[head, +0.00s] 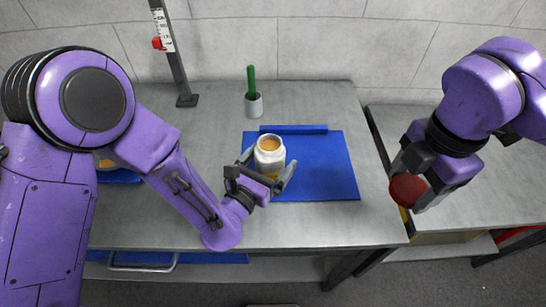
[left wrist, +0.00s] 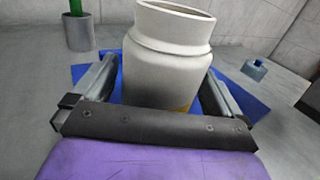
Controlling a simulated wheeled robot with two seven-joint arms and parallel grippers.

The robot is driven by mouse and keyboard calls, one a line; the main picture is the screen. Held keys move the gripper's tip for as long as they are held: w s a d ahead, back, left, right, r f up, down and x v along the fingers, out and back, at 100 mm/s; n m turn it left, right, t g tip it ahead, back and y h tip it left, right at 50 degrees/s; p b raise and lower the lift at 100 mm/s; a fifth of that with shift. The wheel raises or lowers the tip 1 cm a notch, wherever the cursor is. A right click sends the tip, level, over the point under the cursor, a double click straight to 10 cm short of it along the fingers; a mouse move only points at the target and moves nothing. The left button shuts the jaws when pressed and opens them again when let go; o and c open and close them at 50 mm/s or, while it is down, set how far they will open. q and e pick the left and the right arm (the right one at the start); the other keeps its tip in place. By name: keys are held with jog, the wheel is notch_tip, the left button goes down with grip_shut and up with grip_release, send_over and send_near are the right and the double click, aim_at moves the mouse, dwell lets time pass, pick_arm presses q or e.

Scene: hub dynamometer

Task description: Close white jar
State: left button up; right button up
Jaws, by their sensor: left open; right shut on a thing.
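The white jar (head: 270,157) stands upright and open on the blue mat (head: 335,180), with an orange-brown inside showing from above. My left gripper (head: 268,172) is open, its fingers on either side of the jar. In the left wrist view the jar (left wrist: 170,60) stands between the two fingers, and a gap shows beside them; its mouth has no lid on it. My right gripper (head: 412,185) is shut on a dark red round thing (head: 407,190), which looks like a lid, held in the air right of the mat, near the table's right edge.
A grey cup with a green stick (head: 253,104) stands behind the mat. A blue bar (head: 293,129) lies along the mat's back edge. A post with a scale and red slider (head: 172,50) stands at back left. A second table (head: 480,190) is at right, across a gap.

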pick_arm(q)
jog(key=shift+x, duration=0.85)
pick_arm(e)
jog(key=shift+r, duration=0.2)
